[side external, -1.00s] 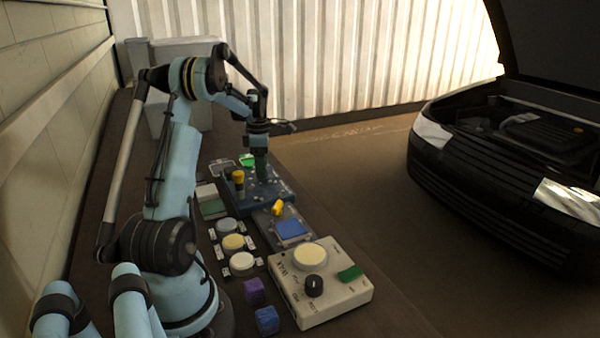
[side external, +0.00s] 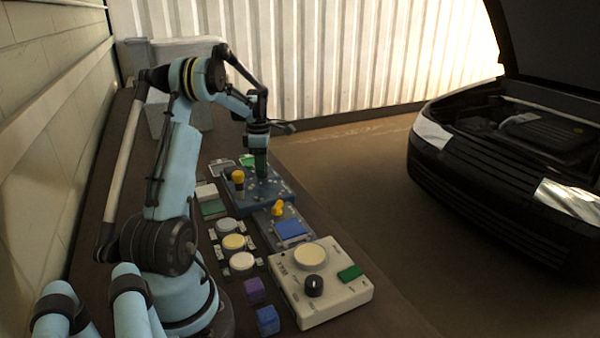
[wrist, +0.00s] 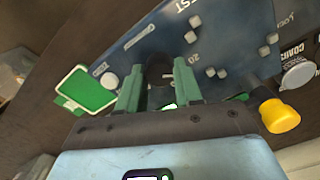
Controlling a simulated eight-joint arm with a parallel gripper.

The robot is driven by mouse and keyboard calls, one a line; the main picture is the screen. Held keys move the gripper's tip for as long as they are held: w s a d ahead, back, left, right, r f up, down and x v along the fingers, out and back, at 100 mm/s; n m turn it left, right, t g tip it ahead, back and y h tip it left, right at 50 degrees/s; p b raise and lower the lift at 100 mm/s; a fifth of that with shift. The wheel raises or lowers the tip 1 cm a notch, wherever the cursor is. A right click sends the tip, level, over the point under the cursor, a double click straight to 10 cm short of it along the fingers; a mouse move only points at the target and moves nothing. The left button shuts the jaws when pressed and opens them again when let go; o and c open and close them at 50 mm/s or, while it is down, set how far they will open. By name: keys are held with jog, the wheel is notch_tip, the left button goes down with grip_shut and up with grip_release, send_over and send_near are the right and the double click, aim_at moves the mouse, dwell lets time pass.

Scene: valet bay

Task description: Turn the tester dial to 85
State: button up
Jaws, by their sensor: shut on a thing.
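The tester is a dark blue panel (side external: 250,193) toward the far end of the bench. It also shows in the wrist view (wrist: 225,38), with white lettering, a "20" mark and small grey pegs around the dial. My gripper (wrist: 158,78) points down at the panel, its two green fingers shut on a dark knob, the dial (wrist: 158,70), which sits between them. In the side view my gripper (side external: 262,165) stands upright on the panel and hides the dial. The dial's pointer and exact reading cannot be made out.
A yellow-topped post (wrist: 280,115) rises close beside my gripper. A green-screened piece (wrist: 88,92) lies on the other side. Nearer are a blue pad (side external: 291,229), a beige box with a black knob (side external: 314,286), several round buttons and two cubes. A car stands at right.

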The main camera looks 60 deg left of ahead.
jog(key=m, duration=0.5)
jog(key=shift+m, duration=0.3)
jog(key=m, duration=1.1)
jog(key=shift+m, duration=0.4)
jog(key=m, duration=0.5)
jog(key=shift+m, duration=0.4)
jog(key=o, duration=1)
jog(key=shift+o, duration=0.2)
jog(key=shift+r, duration=0.1)
